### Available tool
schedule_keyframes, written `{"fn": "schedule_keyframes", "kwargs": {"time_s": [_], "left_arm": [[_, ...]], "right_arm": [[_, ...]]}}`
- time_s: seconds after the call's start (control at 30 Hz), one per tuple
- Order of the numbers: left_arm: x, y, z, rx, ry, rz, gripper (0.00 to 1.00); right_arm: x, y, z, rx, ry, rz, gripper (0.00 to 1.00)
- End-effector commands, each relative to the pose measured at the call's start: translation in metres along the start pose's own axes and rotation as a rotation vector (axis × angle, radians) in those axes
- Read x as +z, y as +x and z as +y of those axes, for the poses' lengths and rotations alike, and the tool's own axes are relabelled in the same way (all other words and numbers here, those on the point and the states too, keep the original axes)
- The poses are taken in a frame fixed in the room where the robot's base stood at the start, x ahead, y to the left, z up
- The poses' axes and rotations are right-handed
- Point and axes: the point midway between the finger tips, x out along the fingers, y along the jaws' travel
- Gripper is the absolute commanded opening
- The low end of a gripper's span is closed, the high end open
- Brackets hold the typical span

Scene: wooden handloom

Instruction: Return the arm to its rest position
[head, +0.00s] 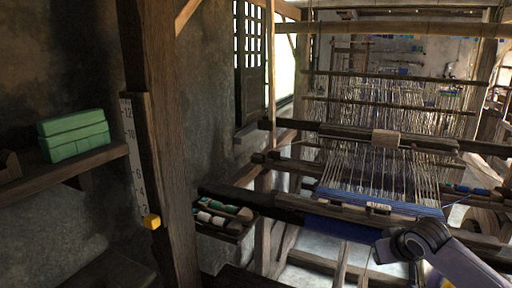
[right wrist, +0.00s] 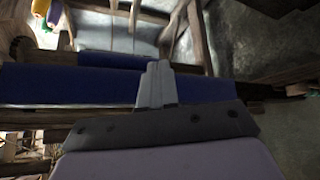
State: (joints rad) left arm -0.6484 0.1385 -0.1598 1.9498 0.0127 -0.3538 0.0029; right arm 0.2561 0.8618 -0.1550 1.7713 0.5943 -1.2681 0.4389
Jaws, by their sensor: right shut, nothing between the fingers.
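My right arm (head: 430,248) comes in at the lower right of the head view, in front of the loom's front beam. Its fingers are hard to make out there. In the right wrist view my right gripper (right wrist: 157,68) has its fingers together with nothing between them, seen against the dark blue cloth (right wrist: 60,84). I cannot tell whether it touches the cloth. The handloom (head: 330,131) carries light warp threads and a strip of blue woven cloth (head: 350,197). My left gripper is not in view.
A small tray (head: 215,232) with several bobbins juts out left of the loom. A wooden post (head: 160,130) bears a numbered scale (head: 130,150) and a yellow block (head: 152,221). A wooden block (head: 385,138) lies across the loom's upper beam.

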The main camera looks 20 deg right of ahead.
Motion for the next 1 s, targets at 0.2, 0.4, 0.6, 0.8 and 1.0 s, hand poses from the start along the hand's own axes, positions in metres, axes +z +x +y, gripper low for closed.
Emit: {"fn": "schedule_keyframes", "kwargs": {"time_s": [0.2, 0.4, 0.6, 0.8, 1.0], "left_arm": [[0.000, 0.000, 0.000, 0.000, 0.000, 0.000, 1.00], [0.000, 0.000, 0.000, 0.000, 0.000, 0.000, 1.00], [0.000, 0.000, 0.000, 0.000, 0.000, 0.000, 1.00], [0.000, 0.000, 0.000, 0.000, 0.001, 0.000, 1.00], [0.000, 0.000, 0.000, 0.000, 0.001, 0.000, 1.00]], "right_arm": [[0.105, 0.046, -0.085, -0.160, -0.132, 0.052, 0.00], [0.195, 0.047, -0.148, -0.268, -0.197, 0.132, 0.00], [0.265, 0.021, -0.191, -0.318, -0.224, 0.222, 0.00], [0.297, -0.003, -0.208, -0.320, -0.237, 0.281, 0.00], [0.297, -0.003, -0.209, -0.319, -0.238, 0.283, 0.00]]}}
